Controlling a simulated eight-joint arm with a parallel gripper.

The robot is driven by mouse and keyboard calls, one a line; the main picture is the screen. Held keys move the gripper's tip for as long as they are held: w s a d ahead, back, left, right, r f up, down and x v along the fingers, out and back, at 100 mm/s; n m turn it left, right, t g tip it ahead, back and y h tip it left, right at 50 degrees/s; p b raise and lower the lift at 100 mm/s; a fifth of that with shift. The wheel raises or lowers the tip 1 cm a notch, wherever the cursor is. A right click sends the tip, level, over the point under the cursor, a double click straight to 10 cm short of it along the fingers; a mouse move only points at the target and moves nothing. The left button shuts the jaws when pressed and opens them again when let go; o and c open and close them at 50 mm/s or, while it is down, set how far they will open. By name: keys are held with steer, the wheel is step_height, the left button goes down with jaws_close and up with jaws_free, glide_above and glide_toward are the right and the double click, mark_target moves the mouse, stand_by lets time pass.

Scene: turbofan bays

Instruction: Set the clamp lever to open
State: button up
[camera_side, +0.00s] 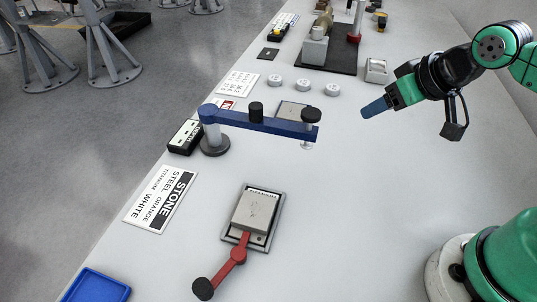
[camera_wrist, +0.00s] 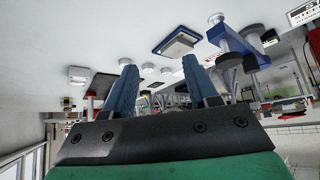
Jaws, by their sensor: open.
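A red lever (camera_side: 238,255) with a black ball knob (camera_side: 203,289) extends toward the lower left from a framed fixture (camera_side: 275,214) holding a grey block (camera_side: 256,210). A blue arm (camera_side: 260,123) with black knobs stands on a round grey post behind it and reaches over a small plate. I cannot tell which of the two is called the clamp lever. The blue arm also shows in the wrist view (camera_wrist: 232,42). My gripper (camera_side: 375,107) is raised at the right, apart from both. In the wrist view, my gripper (camera_wrist: 159,68) has its blue fingers apart with nothing held between them.
A printed sign (camera_side: 160,198) lies left of the fixture, and a blue tray (camera_side: 98,287) is at the lower left. Three white discs (camera_side: 303,84) and a dark mat (camera_side: 332,57) with equipment lie farther back. The bench right of the fixture is clear.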

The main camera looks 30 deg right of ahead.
steer(key=shift+o, duration=0.8)
steer(key=n+g, duration=0.7)
steer(key=n, duration=0.4)
glide_above(202, 286)
step_height(202, 286, down, 6)
steer(key=shift+w+d+r, duration=0.1)
steer(key=shift+f, duration=2.85)
jaws_close()
